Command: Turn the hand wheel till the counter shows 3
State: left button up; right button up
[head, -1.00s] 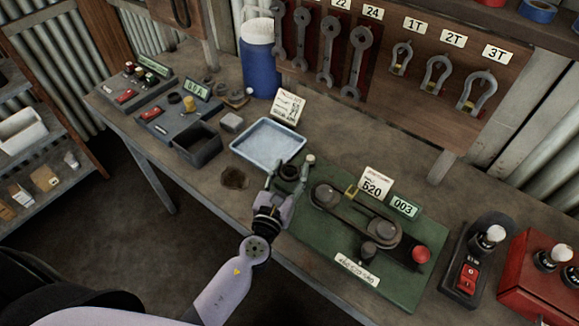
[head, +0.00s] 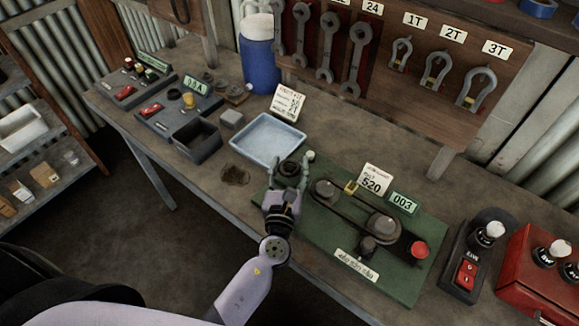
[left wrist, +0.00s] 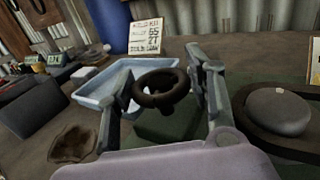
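The hand wheel (head: 289,169) is a small dark ring at the back left corner of the green base plate (head: 405,288). In the left wrist view the wheel (left wrist: 160,88) shows as a dark ring with a hub. The counter (head: 403,203) is a small green display on the same plate and reads 003. My left gripper (head: 291,173) is at the wheel, one finger on each side of it. In the left wrist view its fingers (left wrist: 160,75) stand apart with the wheel between them; I see no clear firm contact. My right gripper is out of view.
A belt with pulleys (head: 382,228), a red knob (head: 419,249) and a card reading 520 (head: 374,181) are right of the wheel. A pale blue tray (head: 268,140) stands behind it. A switch box (head: 468,275) and a red box (head: 535,285) are at the right.

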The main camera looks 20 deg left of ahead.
pick_arm(q)
jog(key=o, duration=0.4)
jog(key=shift+s, duration=0.15)
jog(key=s, duration=0.4)
jog(key=s+d, duration=0.1)
jog(key=s, duration=0.2)
jog(key=s+d, duration=0.1)
jog(key=s, duration=0.3)
jog(key=shift+s, duration=0.3)
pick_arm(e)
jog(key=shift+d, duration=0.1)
pick_arm(q)
jog(key=shift+a, duration=0.1)
